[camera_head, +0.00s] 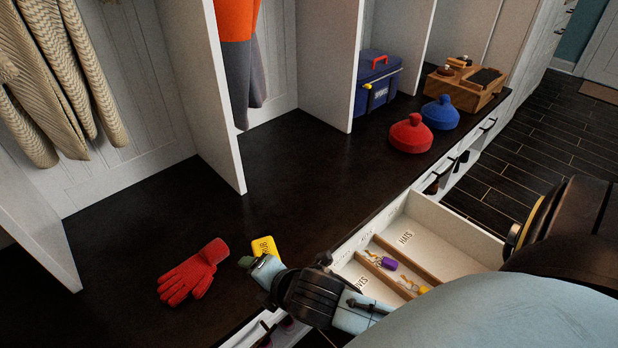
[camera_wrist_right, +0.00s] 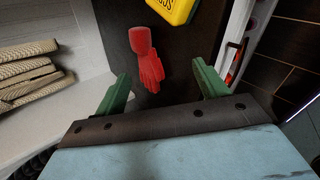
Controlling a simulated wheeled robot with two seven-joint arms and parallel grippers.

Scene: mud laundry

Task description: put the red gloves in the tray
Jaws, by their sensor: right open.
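The red gloves (camera_head: 193,272) lie flat on the dark bench top, fingers toward the lower left. In the right wrist view they (camera_wrist_right: 150,70) lie ahead between my fingers, beyond the tips. My right gripper (camera_head: 254,264) is open and empty, just right of the gloves' cuff and apart from it. Its green fingers (camera_wrist_right: 161,74) show spread in the wrist view. The tray (camera_head: 460,232) is the open, pale drawer with wooden dividers below the bench edge. One section reads HATS; another label is partly readable, ending in VES. My left gripper is not in view.
A yellow lettered block (camera_head: 264,246) lies beside my right gripper. A purple item (camera_head: 389,263) lies in the tray. Red (camera_head: 410,135) and blue (camera_head: 440,113) hats, a blue box (camera_head: 377,82) and a wooden organizer (camera_head: 465,88) stand farther back. The bench middle is clear.

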